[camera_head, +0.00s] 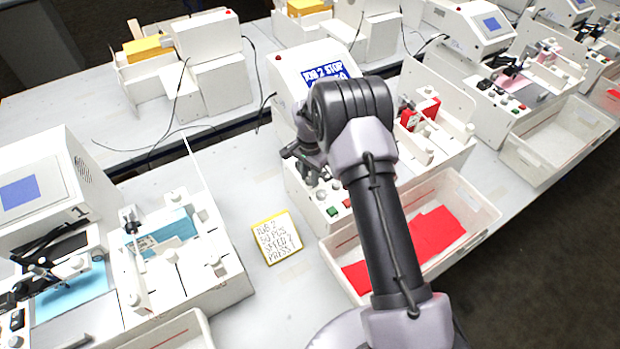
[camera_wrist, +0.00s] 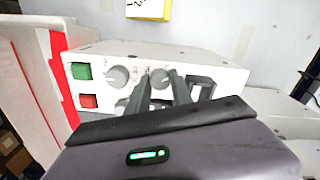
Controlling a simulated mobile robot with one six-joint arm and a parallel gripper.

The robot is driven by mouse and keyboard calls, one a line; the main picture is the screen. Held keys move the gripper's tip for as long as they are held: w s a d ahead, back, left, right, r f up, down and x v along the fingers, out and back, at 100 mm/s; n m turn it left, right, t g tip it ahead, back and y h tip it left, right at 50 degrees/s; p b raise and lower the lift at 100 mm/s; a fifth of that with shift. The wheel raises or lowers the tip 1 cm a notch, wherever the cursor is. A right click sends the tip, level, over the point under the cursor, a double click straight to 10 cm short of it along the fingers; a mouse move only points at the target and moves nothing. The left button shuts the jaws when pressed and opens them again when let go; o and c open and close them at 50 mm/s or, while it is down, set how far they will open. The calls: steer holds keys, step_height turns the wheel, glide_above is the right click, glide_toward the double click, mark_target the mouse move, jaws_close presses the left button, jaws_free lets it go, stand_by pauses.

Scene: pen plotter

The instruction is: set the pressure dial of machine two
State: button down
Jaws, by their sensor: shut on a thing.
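Machine two (camera_head: 300,72) stands in the middle of the head view, its blue screen reading "JOB 2 STOP", partly hidden by my arm. Its control box front shows in the wrist view (camera_wrist: 230,72) with two round grey dials. My gripper (camera_wrist: 162,84) is shut on the dial farther from the buttons (camera_wrist: 160,77); its fingers stand on either side of it. The other dial (camera_wrist: 117,76) is free, between the held dial and the buttons. The dial labels and pointer settings are too small to read. In the head view my gripper (camera_head: 302,155) is at the control box.
A green button (camera_wrist: 82,71) and a red button (camera_wrist: 88,101) sit beside the free dial. A yellow-edged note (camera_head: 277,238) lies on the table, reading roughly "JOB 2, 50 PCS, SPEED 2, PRESS 1". A white bin (camera_head: 470,190) with red sheets stands in front of the machine.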

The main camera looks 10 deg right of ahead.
mark_target(310, 179)
steer(key=n+b, duration=0.2)
steer(key=n, duration=0.4)
steer(key=shift+n, duration=0.3)
stand_by(0.3)
steer(key=shift+w, duration=0.1)
steer(key=c, duration=1.4)
jaws_free()
step_height(310, 179, up, 18)
steer(key=p, duration=0.2)
steer(key=shift+f, duration=0.25)
